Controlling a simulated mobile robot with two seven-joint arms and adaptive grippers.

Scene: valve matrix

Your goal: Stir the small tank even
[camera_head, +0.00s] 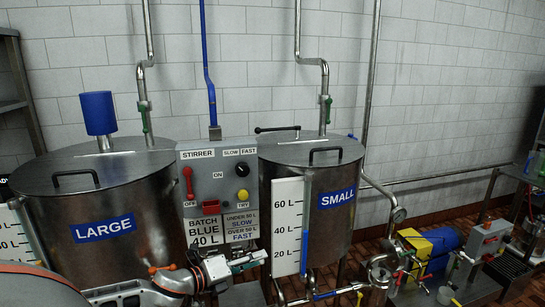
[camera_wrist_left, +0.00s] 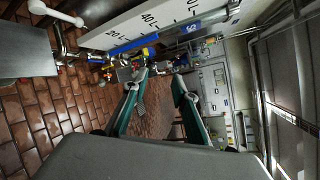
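The small tank (camera_head: 340,215) is a steel drum with a blue SMALL label and a closed lid with a black handle. Its white gauge board (camera_head: 285,215) shows blue in the tube up to about 40 L; the board also shows tilted in the left wrist view (camera_wrist_left: 130,28). The grey stirrer box (camera_head: 212,175) has a red lever (camera_head: 189,184), a black knob (camera_head: 242,169) under SLOW/FAST and a yellow button (camera_head: 242,196). My left gripper (camera_head: 258,261) is below the box, in front of the tanks, with empty fingers apart in the left wrist view (camera_wrist_left: 160,85).
The large tank (camera_head: 130,190) stands at left with a blue motor (camera_head: 97,113) on top. A sign (camera_head: 208,229) reads batch blue 40 L, under 50 L slow, over 50 L fast. Pipes, a gauge and a yellow-and-blue pump (camera_head: 440,245) crowd the lower right.

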